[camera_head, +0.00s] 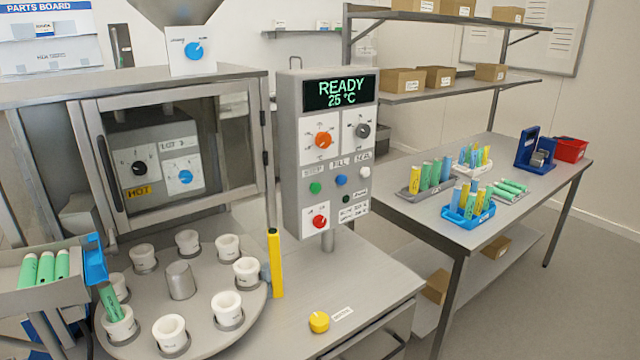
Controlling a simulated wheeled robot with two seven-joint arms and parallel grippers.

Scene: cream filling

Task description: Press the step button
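The control panel (325,150) stands upright in the middle, with a display (340,93) reading READY 25 °C. A green button (315,188) sits on it under a small label that seems to read STEP. Beside it are a blue button (341,180) under FILL and a white button (367,171) under a label that is hard to read. Below is a red knob (319,221). Nothing touches or covers the buttons. Neither of my grippers shows in this view.
A round turntable (255,305) carries several white cups (226,305); a green tube (110,300) stands tilted in one, beneath a blue chute (95,260). A yellow post (275,262) stands left of the panel. A yellow knob (319,321) is on the bench in front.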

